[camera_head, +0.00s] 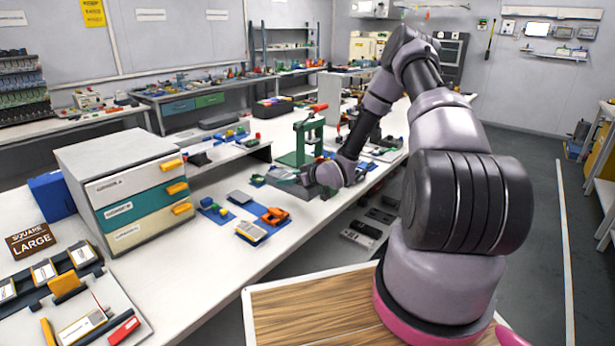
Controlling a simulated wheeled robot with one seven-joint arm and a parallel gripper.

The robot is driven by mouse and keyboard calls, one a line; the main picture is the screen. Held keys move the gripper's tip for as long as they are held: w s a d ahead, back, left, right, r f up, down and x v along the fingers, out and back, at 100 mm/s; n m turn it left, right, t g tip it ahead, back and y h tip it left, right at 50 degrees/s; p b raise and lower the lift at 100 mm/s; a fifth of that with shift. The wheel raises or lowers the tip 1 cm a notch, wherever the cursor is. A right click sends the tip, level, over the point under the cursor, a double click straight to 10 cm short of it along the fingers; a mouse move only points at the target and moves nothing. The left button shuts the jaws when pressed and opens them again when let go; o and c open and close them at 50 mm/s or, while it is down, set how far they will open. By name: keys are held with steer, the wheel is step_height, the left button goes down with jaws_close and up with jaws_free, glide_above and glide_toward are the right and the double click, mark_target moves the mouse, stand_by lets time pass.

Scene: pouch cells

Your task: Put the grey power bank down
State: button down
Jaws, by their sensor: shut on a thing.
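My gripper (304,178) is at the far end of my outstretched arm, low over the long white bench. It is small in the picture, with the wrist partly covering it. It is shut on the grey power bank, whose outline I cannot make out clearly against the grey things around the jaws. I cannot tell whether the power bank touches the surface below. A flat grey slab (286,182) lies at the jaws, just in front of the green press frame (301,145).
Left of the gripper, a small grey block (239,197), an orange piece (275,215) and a yellow-edged cell (251,232) sit on blue mats. A drawer cabinet (128,190) stands further left. Bare white bench (215,262) shows along the front.

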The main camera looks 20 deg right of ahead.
step_height(320, 180, down, 5)
steer(key=shift+f, duration=0.1)
jaws_free()
steer(key=shift+s+d, duration=0.1)
steer(key=v, duration=1.1)
steer(key=shift+s+d, duration=0.2)
steer(key=shift+s, duration=0.1)
steer(key=w+d+r+m+g+h, duration=0.15)
steer(key=d+r+h, duration=0.3)
steer(key=r, duration=0.75)
step_height(320, 180, up, 14)
steer(key=m+h, duration=0.3)
steer(key=h, duration=0.1)
glide_above(314, 189)
steer(key=s+d, duration=0.4)
steer(key=d, duration=0.3)
steer(key=s+a+r+m+g, duration=0.2)
steer(key=s+r+m, duration=0.2)
steer(key=s+r, duration=0.8)
steer(key=s+a+r+m+y, duration=0.1)
steer(key=s+a+r, duration=0.2)
steer(key=s, duration=0.5)
steer(key=s+a+r+m+y, duration=0.2)
steer(key=s+a, duration=0.1)
steer(key=s, duration=0.4)
steer(key=shift+s+a+r, duration=0.2)
steer(key=shift+s+r, duration=0.15)
steer(key=shift+r, duration=0.05)
